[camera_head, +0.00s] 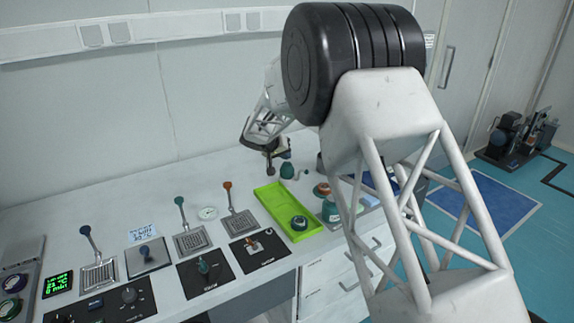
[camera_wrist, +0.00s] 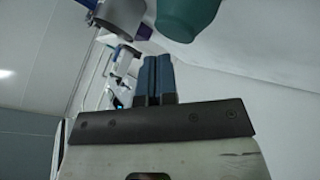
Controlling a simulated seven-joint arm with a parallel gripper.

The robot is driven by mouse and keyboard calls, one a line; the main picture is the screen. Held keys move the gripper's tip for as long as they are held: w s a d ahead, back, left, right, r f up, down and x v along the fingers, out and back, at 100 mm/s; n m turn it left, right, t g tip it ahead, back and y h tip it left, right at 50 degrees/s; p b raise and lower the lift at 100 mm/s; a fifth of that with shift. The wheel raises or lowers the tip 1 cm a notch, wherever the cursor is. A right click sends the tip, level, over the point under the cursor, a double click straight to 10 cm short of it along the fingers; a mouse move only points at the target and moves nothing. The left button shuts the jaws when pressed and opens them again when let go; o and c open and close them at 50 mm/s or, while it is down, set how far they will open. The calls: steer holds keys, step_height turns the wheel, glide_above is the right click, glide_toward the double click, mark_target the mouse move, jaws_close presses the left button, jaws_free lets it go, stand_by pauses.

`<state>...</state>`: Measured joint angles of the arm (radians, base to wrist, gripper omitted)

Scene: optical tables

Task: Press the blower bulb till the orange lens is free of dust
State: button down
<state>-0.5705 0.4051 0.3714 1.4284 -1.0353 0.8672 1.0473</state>
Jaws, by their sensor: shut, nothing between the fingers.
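My gripper (camera_head: 270,169) is shut and empty, above the back of the bench. Its two blue fingers lie side by side in the wrist view (camera_wrist: 153,75). A teal bulb (camera_head: 287,171), which looks like the blower bulb, stands just right of my gripper. A teal rounded body, probably the same bulb, shows at the top of the wrist view (camera_wrist: 187,14), apart from the fingertips. A small orange-brown round piece (camera_head: 322,189) lies right of the green tray and may be the orange lens; my arm partly hides that area. Dust on it is too small to tell.
A lime green tray (camera_head: 272,205) holds a dark teal round item (camera_head: 299,223). A teal bottle (camera_head: 330,209) stands beside it. Lever panels and dark control plates fill the front left. The back left of the bench is clear. A grey cylindrical part (camera_wrist: 120,16) is near the fingers.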

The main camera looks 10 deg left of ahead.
mark_target(286, 163)
steer(key=shift+f, duration=1.3)
stand_by(1.9)
steer(key=shift+r, duration=1.3)
steer(key=shift+r, duration=0.15)
steer(key=shift+r, duration=2.4)
steer(key=shift+d, duration=0.1)
